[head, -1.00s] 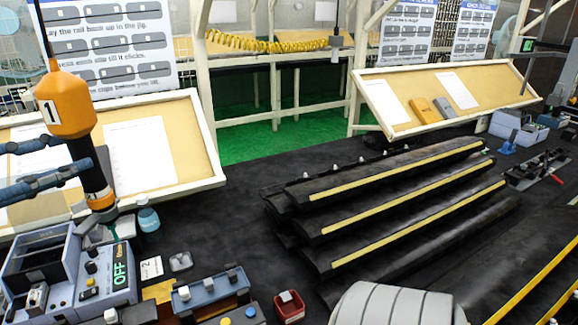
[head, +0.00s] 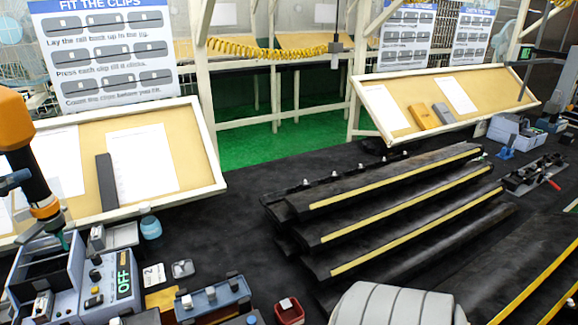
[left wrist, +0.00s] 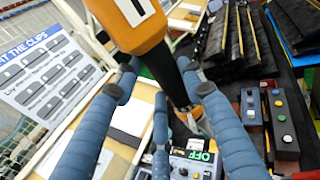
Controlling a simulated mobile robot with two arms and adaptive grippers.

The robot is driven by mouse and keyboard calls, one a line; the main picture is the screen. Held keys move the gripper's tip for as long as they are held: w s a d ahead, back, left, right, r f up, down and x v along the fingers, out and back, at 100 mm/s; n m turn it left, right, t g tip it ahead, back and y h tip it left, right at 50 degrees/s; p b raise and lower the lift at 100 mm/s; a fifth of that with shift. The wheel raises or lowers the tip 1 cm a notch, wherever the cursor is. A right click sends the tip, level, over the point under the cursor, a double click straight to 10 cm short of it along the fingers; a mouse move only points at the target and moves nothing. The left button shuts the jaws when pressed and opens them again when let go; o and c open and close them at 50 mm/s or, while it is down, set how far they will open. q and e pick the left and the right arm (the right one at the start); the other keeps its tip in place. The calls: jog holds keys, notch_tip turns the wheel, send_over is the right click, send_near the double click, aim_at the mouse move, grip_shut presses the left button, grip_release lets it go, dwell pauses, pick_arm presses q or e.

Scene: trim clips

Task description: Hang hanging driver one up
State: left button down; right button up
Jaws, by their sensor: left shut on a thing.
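The hanging driver is orange with a black lower part; in the head view its orange body (head: 14,125) is cut off by the left edge. It tilts, its lower end down to the right, above the control box (head: 75,270) with its green OFF display. In the left wrist view the orange body (left wrist: 140,25) shows a white number 1 label. My left gripper (left wrist: 158,68), with blue padded fingers, is shut on the driver. Only a bit of the left gripper (head: 8,182) shows in the head view. The driver's top is out of view. My right gripper is in neither view.
Slanted cork boards (head: 212,165) with papers stand behind the bench. Stacked black rails with yellow strips (head: 400,208) fill the middle. A yellow coiled cable (head: 265,45) hangs at the back.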

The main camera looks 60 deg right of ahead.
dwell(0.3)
pick_arm(q)
jog(key=shift+c, duration=1.8)
grip_release()
jog(key=shift+f, duration=0.1)
jog(key=shift+a, duration=0.1)
jog(key=w+a+r+p, duration=0.1)
jog(key=a+r, duration=0.1)
jog(key=a, duration=0.7)
jog(key=shift+a+r, duration=0.35)
jog(key=shift+a, duration=0.05)
jog(key=shift+w, duration=0.15)
jog(key=w+a, duration=0.1)
jog(key=a, duration=1)
jog(key=shift+w+a+r, duration=0.2)
jog(key=shift+a+r, duration=0.15)
